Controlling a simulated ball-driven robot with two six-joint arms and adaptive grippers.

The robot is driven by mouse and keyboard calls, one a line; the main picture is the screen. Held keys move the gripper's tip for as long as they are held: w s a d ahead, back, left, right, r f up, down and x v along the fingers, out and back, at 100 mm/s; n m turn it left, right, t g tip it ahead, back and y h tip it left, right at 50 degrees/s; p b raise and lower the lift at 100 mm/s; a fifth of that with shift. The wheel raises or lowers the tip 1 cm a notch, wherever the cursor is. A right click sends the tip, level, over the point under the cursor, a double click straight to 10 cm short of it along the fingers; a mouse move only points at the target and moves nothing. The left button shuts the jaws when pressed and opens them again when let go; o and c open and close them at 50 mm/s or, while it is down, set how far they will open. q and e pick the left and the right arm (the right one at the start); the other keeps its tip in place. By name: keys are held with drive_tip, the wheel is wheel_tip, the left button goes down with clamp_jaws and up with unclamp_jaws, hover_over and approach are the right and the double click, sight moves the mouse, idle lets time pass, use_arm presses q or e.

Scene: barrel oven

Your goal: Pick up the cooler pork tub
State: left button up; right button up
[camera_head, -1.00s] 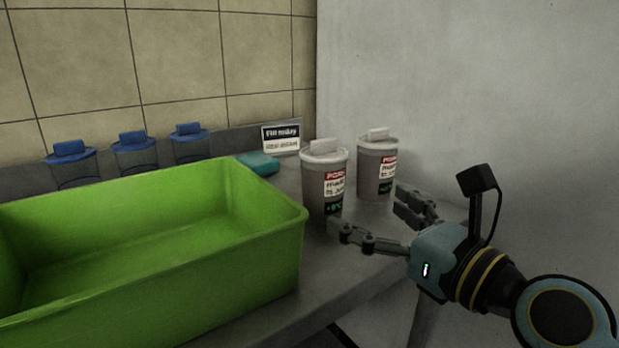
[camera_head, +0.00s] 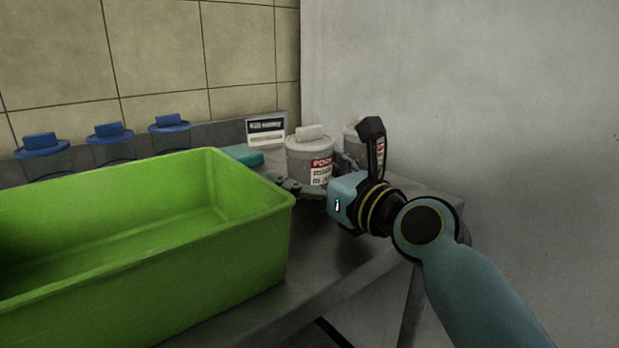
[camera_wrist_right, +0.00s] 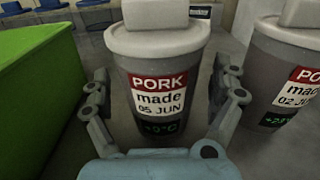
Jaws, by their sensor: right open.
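The near pork tub (camera_head: 312,160) is a grey lidded cup at the back of the counter; in the right wrist view (camera_wrist_right: 158,70) its label reads PORK, made 05 JUN, with a green +9°C display. The second pork tub (camera_head: 352,140) stands to its right, partly behind my arm; in the wrist view (camera_wrist_right: 285,75) it reads 02 JUN, and its display starts with +2, the rest unclear. My right gripper (camera_head: 318,178) is open, with one finger on each side of the near tub; it also shows in the wrist view (camera_wrist_right: 165,95). My left gripper is out of view.
A large green crate (camera_head: 245,240) stands close to the left of the tubs. Several blue-lidded containers (camera_head: 110,145), a teal block (camera_head: 243,155) and a small sign (camera_head: 266,130) are along the back. A grey wall (camera_head: 480,100) borders the right.

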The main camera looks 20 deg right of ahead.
drive_tip(key=c, duration=1.8)
